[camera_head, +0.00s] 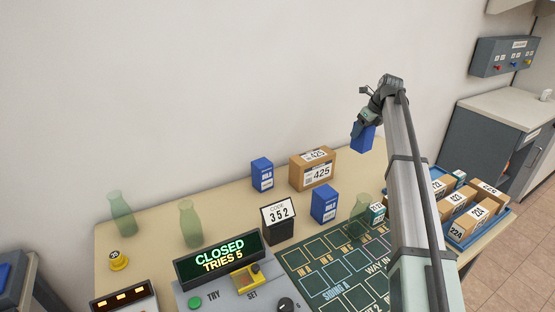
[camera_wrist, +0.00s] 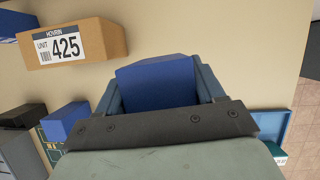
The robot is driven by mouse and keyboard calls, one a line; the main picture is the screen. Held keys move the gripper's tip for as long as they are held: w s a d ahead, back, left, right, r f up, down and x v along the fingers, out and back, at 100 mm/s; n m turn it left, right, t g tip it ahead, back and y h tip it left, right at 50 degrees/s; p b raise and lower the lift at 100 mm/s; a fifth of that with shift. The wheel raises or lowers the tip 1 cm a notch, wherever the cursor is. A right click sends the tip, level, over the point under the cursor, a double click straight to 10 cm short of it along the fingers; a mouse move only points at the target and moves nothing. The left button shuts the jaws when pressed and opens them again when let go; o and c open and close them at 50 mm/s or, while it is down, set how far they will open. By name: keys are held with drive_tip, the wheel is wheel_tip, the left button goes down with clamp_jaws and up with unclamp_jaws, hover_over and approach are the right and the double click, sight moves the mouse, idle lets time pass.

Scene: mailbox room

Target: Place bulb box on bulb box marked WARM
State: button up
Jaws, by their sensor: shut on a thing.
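My gripper (camera_head: 365,127) is raised over the back right part of the table, shut on a blue bulb box (camera_head: 362,139). In the wrist view the held bulb box (camera_wrist: 158,82) sits between the two fingers; its label is hidden. Two other blue bulb boxes stand upright on the table: one at the back (camera_head: 262,174), left of the carton, and one in front of the carton (camera_head: 324,206). Both have white labels, too small to tell which says WARM. The front one also shows at lower left in the wrist view (camera_wrist: 65,120).
A brown carton marked 425 (camera_head: 313,170) stands between the two bulb boxes. A code stand reading 352 (camera_head: 279,217), a translucent green bottle (camera_head: 360,217) and a dark grid mat (camera_head: 335,270) are near the front box. A blue tray (camera_head: 466,243) holds several parcels at right.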

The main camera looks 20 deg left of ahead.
wheel_tip(320, 180, up, 14)
drive_tip(key=s+a+n, duration=0.1)
drive_tip(key=s+a, duration=0.5)
drive_tip(key=a, duration=0.5)
drive_tip(key=s+a+n+g, duration=0.1)
drive_tip(key=s+a, duration=0.4)
drive_tip(key=a, duration=0.6)
drive_tip(key=s+a+n, duration=0.1)
drive_tip(key=s+a, duration=0.5)
drive_tip(key=a, duration=0.6)
drive_tip(key=shift+y, duration=0.3)
drive_tip(key=shift+s+f, duration=0.15)
drive_tip(key=shift+f, duration=7.4)
drive_tip(key=shift+f, duration=0.15)
drive_tip(key=o, duration=1.2)
drive_tip(key=shift+c, duration=0.2)
drive_tip(key=v, duration=1.2)
